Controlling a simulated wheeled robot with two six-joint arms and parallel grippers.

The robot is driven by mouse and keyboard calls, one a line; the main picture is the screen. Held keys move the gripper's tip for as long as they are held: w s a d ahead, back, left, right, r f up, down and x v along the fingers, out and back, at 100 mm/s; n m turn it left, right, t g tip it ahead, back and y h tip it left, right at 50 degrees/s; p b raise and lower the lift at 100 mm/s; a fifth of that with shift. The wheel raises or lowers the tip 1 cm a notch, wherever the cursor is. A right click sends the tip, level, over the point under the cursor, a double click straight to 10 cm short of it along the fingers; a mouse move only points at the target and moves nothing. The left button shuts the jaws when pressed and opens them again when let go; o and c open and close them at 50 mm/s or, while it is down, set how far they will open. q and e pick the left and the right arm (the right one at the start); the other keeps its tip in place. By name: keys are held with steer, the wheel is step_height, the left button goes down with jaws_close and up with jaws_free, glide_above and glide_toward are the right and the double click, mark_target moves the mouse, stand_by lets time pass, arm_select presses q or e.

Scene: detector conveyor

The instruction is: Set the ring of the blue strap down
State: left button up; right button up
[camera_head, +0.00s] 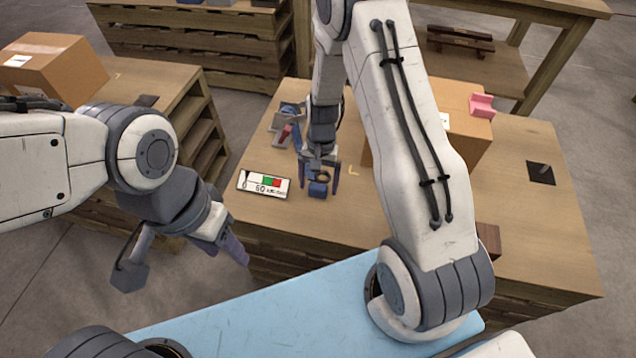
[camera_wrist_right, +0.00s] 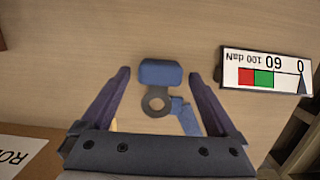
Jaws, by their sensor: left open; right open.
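The blue strap's ring (camera_wrist_right: 157,101) is a dark grey ring joined to a blue block (camera_wrist_right: 160,72), and it shows between the fingers of my right gripper (camera_wrist_right: 165,78) in the right wrist view. A blue strap piece (camera_wrist_right: 187,116) runs from beside the ring toward the gripper's body. In the head view the blue block (camera_head: 318,189) sits on or just above the wooden table, between the fingers of my right gripper (camera_head: 318,186). That gripper is open, with gaps on both sides of the block. My left gripper (camera_head: 190,262) is open and empty, left of the table's front edge.
A white gauge card (camera_head: 264,184) with red and green fields lies left of the right gripper. A cardboard box (camera_head: 462,122) with a pink piece (camera_head: 481,105) stands behind my right arm. A dark square (camera_head: 541,173) lies on the clear right part of the table (camera_head: 535,230).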

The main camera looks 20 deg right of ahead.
step_height(320, 180, up, 11)
steer(key=w+p, duration=0.2)
steer(key=s+a+r+n, duration=0.6)
steer(key=s+a+r, duration=0.2)
steer(key=a+r, duration=0.15)
steer(key=s+a+r+n, duration=0.1)
steer(key=s+r+n, duration=0.2)
steer(key=s, duration=0.5)
steer(key=s+a+r+n+t, duration=0.1)
steer(key=s+a+r+n, duration=0.1)
steer(key=s+n, duration=0.3)
steer(key=s+r, duration=0.1)
steer(key=s, duration=0.2)
steer(key=shift+a, duration=0.25)
steer(key=shift+w, duration=0.1)
step_height(320, 180, up, 16)
steer(key=p, duration=1.6)
steer(key=shift+r, duration=0.1)
